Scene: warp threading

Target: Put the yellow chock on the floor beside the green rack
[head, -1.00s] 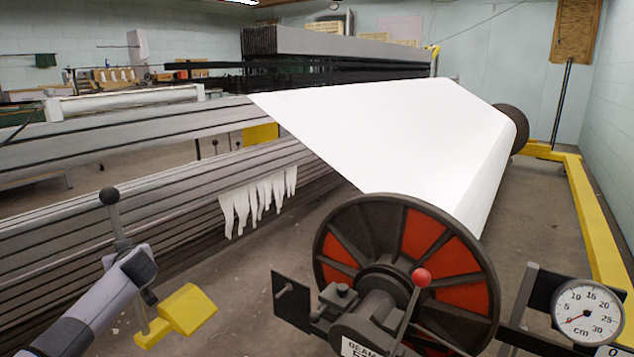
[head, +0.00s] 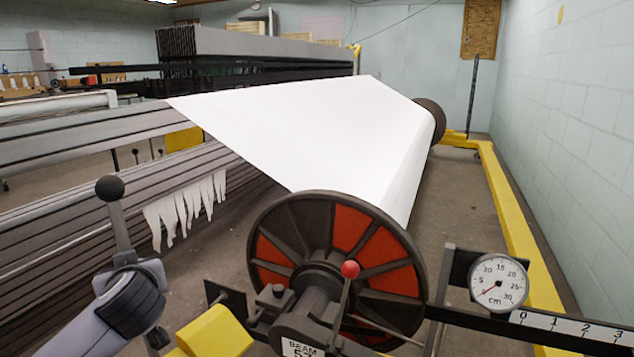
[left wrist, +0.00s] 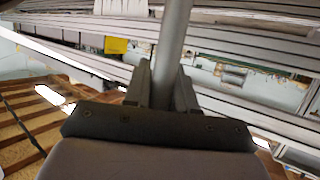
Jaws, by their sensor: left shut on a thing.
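The yellow chock (head: 214,333) is at the bottom of the head view, partly cut off by the frame edge. A grey upright handle with a black ball knob (head: 110,187) rises at my left gripper (head: 124,262). In the left wrist view, my left gripper (left wrist: 164,88) is shut on this grey rod (left wrist: 173,40), which passes between its fingers. The handle appears to belong to the chock; their joint is hidden now. Whether the chock touches the floor cannot be told. I cannot make out a green rack. My right gripper is not in view.
A beam wheel with red panels (head: 380,277) and a red-knobbed lever (head: 350,269) stands close ahead. White cloth (head: 310,135) stretches behind it. A dial gauge (head: 498,283) and yellow floor rail (head: 505,215) are right. Bare floor (head: 455,190) lies between.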

